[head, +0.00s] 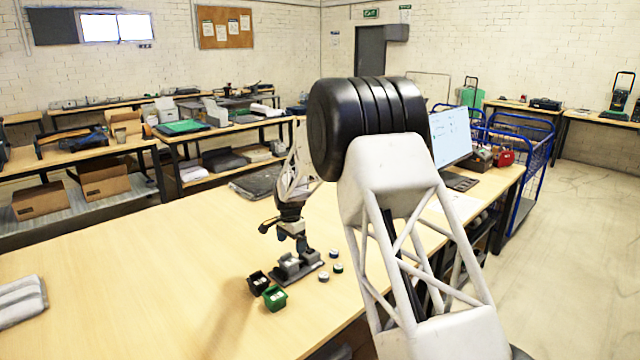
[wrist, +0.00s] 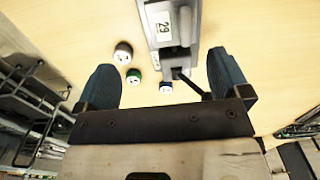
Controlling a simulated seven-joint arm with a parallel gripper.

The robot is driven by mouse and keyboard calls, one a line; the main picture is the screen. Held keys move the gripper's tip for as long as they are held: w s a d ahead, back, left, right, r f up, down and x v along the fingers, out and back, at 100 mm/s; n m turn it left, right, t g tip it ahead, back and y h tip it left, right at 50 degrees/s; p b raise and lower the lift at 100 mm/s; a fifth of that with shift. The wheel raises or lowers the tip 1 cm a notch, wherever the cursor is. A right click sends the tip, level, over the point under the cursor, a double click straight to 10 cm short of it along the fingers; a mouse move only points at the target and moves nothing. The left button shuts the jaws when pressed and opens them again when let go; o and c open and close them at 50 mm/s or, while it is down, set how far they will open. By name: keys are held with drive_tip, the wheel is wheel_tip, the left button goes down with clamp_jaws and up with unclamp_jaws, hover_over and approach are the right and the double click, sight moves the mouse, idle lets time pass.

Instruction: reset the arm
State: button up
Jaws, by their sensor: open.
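My gripper (head: 301,246) is above the wooden table in the head view, pointing down close to a grey fixture (head: 290,271). In the wrist view my gripper (wrist: 162,70) has its two blue fingers wide apart, with nothing held between them. The grey fixture (wrist: 181,55), with a label reading 29, reaches into the space ahead of the fingers. Whether a finger touches it I cannot tell. My forearm and wrist partly hide the table behind them in the head view.
Folded grey cloth (head: 22,302) lies far left; table between is clear.

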drive_tip(key=s+d+r+n+t, duration=0.1)
drive_tip(key=s+d+r+n, duration=0.1)
drive_tip(key=s+d+r, duration=0.95)
drive_tip(key=s+d+r+n, duration=0.2)
drive_tip(key=s+d+r, duration=0.85)
drive_tip(key=s, duration=0.55)
drive_tip(key=s+d+n, duration=0.2)
drive_tip(key=s+d, duration=0.2)
drive_tip(key=s, duration=1.3)
drive_tip(key=s+d+n+t, duration=0.1)
drive_tip(key=s+d, duration=0.4)
drive_tip(key=s, duration=1.3)
drive_tip(key=shift+d+r+n+t, duration=0.2)
drive_tip(key=shift+n+t, duration=0.1)
drive_tip(key=shift+n, duration=0.5)
